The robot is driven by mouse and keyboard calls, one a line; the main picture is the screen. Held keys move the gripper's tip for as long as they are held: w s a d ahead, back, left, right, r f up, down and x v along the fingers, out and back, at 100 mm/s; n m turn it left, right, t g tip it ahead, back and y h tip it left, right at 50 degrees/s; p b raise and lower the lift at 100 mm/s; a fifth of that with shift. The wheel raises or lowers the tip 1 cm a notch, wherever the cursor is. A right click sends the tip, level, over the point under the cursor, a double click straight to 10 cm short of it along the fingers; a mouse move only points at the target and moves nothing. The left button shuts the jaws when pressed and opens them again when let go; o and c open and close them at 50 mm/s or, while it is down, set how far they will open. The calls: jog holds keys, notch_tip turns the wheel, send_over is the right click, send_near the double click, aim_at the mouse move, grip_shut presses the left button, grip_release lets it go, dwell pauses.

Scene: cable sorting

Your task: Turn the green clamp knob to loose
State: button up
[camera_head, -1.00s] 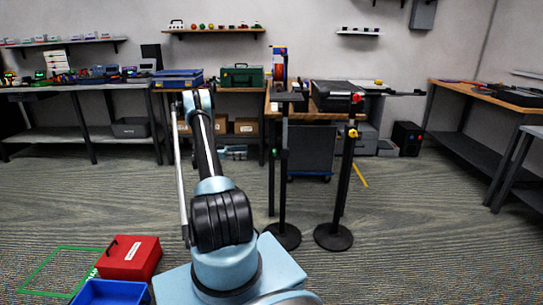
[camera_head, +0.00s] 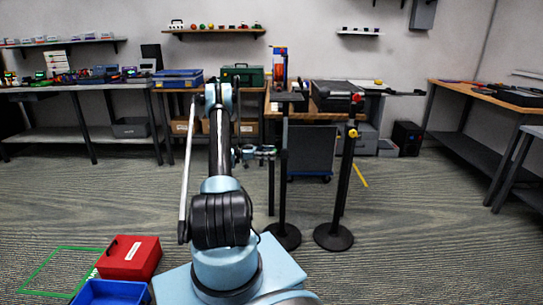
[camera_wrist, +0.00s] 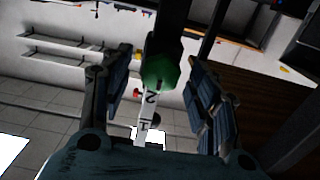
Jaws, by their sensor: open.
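The green clamp knob (camera_wrist: 160,72) shows in the wrist view, with a white pointer-like strip (camera_wrist: 147,122) bearing dark marks just below it in the picture. My gripper (camera_wrist: 157,78) is open, with one finger on each side of the knob. Gaps show between the knob and both fingers, and I cannot tell the depth between them. In the head view my gripper (camera_head: 262,153) is at the left side of the left dark post stand (camera_head: 283,190). The knob cannot be made out there.
A second post stand (camera_head: 345,185) with a yellow knob (camera_head: 352,133) and a red knob (camera_head: 357,97) stands close on the right. A wooden table (camera_head: 318,116) is behind the posts. A red box (camera_head: 130,258) and a blue bin (camera_head: 110,292) lie at the front left. Open floor surrounds the stands.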

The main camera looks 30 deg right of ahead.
jog(key=shift+s+d, duration=0.25)
jog(key=shift+d, duration=0.05)
